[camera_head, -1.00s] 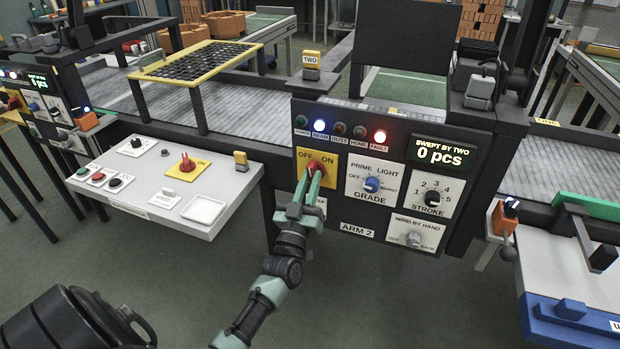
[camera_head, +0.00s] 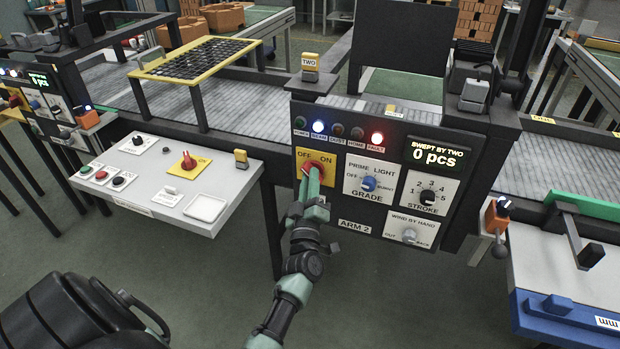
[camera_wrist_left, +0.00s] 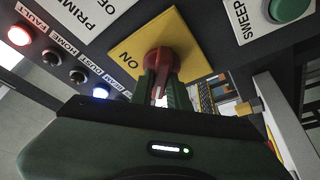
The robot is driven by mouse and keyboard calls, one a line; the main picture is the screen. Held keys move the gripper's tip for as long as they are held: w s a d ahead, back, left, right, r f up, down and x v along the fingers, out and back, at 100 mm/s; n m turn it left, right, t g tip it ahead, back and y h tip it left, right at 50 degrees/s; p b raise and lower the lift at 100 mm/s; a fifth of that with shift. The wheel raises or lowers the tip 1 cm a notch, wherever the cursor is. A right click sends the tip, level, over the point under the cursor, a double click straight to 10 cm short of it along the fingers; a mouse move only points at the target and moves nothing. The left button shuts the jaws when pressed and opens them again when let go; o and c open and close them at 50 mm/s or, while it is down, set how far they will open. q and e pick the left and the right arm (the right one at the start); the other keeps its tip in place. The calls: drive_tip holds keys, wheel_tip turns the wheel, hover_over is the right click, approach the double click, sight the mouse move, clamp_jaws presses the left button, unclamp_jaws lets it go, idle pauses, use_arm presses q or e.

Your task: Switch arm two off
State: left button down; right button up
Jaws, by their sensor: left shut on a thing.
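The ARM 2 panel (camera_head: 383,185) stands in the middle of the head view. At its left a red rotary switch (camera_head: 313,167) sits on a yellow plate (camera_head: 328,159) marked OFF and ON. My left gripper (camera_head: 311,180) is shut on the red switch, coming from below and in front. In the left wrist view the red switch (camera_wrist_left: 170,62) shows between the green fingers (camera_wrist_left: 163,88), with ON readable beside it. The fingers partly hide the handle, so I cannot tell its exact setting. My right gripper is not in view.
On the panel the BEAM lamp (camera_head: 318,126) and the red FAULT lamp (camera_head: 377,138) are lit. The GRADE knob (camera_head: 368,183) is right of the switch. A white control desk (camera_head: 221,184) with another red switch (camera_head: 188,161) stands at left. A conveyor (camera_head: 250,97) runs behind.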

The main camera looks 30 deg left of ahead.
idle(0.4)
use_arm(q)
drive_tip(key=c, duration=1.4)
unclamp_jaws()
drive_tip(key=shift+o, duration=0.2)
drive_tip(key=b+v, duration=0.1)
drive_tip(key=v, duration=0.6)
drive_tip(key=shift+s+d, duration=0.2)
drive_tip(key=shift+s, duration=0.15)
drive_tip(key=shift+f, duration=0.15)
